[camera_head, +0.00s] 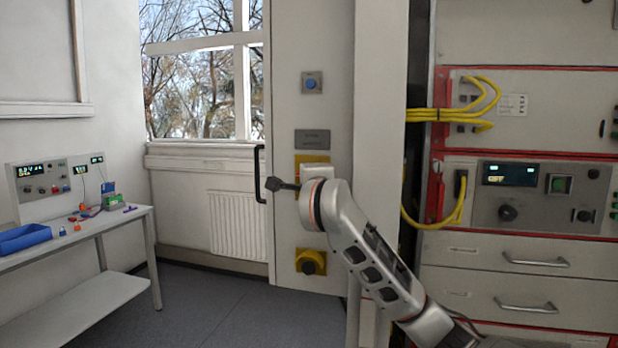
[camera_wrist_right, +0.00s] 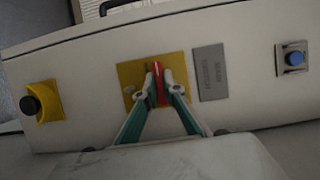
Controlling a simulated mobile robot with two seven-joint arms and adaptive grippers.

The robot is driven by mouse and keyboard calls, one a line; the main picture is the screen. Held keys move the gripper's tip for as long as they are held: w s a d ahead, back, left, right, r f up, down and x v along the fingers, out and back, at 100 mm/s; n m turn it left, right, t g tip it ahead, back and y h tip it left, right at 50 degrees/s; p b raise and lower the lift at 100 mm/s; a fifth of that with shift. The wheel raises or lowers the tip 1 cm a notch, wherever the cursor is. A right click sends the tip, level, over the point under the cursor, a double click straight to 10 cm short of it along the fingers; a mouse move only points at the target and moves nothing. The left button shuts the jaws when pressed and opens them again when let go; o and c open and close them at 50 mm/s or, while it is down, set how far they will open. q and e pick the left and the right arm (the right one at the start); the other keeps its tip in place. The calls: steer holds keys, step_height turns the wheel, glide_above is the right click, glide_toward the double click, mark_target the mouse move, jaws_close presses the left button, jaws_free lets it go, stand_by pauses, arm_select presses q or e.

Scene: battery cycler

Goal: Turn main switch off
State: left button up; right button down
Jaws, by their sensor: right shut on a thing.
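The main switch is a red handle (camera_wrist_right: 159,80) on a yellow plate (camera_wrist_right: 130,73) in the right wrist view. The handle lies across the panel's long side, slightly tilted in the picture. My right gripper (camera_wrist_right: 160,93) has its green fingers shut on the handle from both sides. In the head view my right arm comes in from the lower right and its wrist covers most of the yellow plate (camera_head: 312,158); the handle and fingers are hidden there. My left gripper is in neither view.
A grey label plate (camera_head: 312,139) and a blue button (camera_head: 311,82) sit above the switch. A yellow box with a black knob (camera_head: 311,262) is below. A black door handle (camera_head: 261,174) is left. The cycler rack with yellow cables (camera_head: 455,115) stands right.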

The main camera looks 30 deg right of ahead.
steer(key=c, duration=2.1)
jaws_free()
steer(key=shift+f, duration=0.1)
steer(key=shift+c, duration=0.2)
steer(key=v, duration=1.2)
